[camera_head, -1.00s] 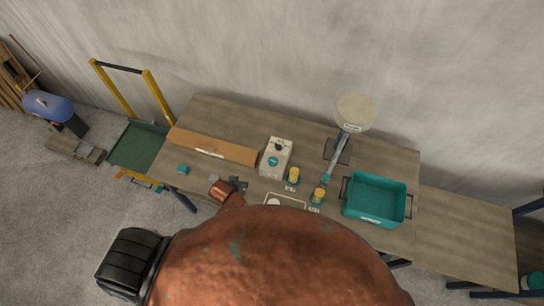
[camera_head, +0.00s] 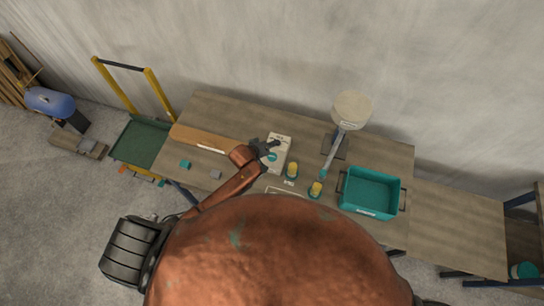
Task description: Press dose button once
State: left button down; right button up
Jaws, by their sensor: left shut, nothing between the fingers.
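The dispenser box (camera_head: 279,165) is pale, with a round teal button (camera_head: 272,157) on its front and dark marks near its top. It stands on the wooden table in the head view. My left gripper (camera_head: 269,147) is shut and empty at the box's upper left, over or close to its face just above the teal button. I cannot tell whether it touches the box. The gripper hides the upper part of the box face. My right gripper is not in view.
A lamp-like stand (camera_head: 351,111) and a teal bin (camera_head: 370,194) are further right. A long brown cardboard piece (camera_head: 203,138) lies left, with a small teal block (camera_head: 185,164). My own body covers the front.

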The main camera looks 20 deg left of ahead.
aim_at(271, 157)
pick_arm(q)
notch_tip(271, 157, down, 8)
jog(key=b, duration=0.7)
jog(key=shift+b, duration=0.4)
jog(key=shift+f, duration=0.35)
dwell(0.5)
jog(key=shift+f, duration=0.2)
jog(key=shift+f, duration=0.2)
